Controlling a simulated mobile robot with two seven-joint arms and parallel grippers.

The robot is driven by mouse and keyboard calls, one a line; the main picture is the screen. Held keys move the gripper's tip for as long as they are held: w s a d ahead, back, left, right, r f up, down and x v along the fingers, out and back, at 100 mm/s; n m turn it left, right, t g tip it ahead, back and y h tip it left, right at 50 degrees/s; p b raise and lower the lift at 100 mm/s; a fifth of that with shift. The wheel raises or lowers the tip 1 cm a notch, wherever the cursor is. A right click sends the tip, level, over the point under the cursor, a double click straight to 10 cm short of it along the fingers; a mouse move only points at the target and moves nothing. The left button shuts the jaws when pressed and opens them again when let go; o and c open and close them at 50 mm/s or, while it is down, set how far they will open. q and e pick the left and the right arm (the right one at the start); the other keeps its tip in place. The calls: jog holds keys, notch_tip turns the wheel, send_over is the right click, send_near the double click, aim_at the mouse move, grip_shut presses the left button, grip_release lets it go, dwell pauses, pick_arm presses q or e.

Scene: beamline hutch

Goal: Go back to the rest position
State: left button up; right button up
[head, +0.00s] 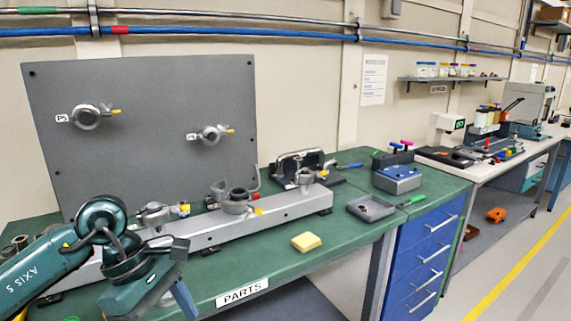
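My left arm (60,260), a teal arm marked AXIS 5, comes in from the lower left. Its rounded joints are in front of the left part of the green workbench (340,245). I cannot make out the fingers of my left gripper; the arm's lower end runs down toward the bottom edge. My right arm and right gripper do not show. No object is seen held.
A grey rail (205,238) with clamps lies along the bench before an upright grey panel (150,160). A yellow block (306,242), a grey tray (370,209) and a blue box (398,179) sit to the right. Blue drawers (425,260) stand below.

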pick_arm(q)
jog(key=s+d+r+n+h+p, duration=0.1)
jog(key=s+d+r+n+h, duration=0.1)
jog(key=d+n+h, duration=0.45)
jog(key=s+d+r+n+h, duration=0.3)
jog(key=d+n+h, duration=0.1)
jog(key=d+h, duration=0.55)
jog(key=w+a+f+n+t+y+p, duration=0.1)
jog(key=w+a+f+n+t+y, duration=0.3)
jog(key=n+t, duration=0.85)
jog(key=w+a+f+n+t+y+p, duration=0.1)
jog(key=w+a+f+n+t+y, duration=0.35)
jog(key=n, duration=1.35)
jog(key=s+a+f+n+g+y, duration=0.2)
jog(key=s+f+n+y, duration=0.2)
jog(key=f, duration=0.5)
jog(key=s+a+f+n+g+y, duration=0.2)
jog(key=s+f+n+y, duration=0.2)
jog(key=s+f+n, duration=0.4)
notch_tip(320, 180, down, 2)
jog(key=shift+s+f+n+g, duration=0.2)
jog(key=shift+s+n+g, duration=0.15)
jog(key=shift+s, duration=0.7)
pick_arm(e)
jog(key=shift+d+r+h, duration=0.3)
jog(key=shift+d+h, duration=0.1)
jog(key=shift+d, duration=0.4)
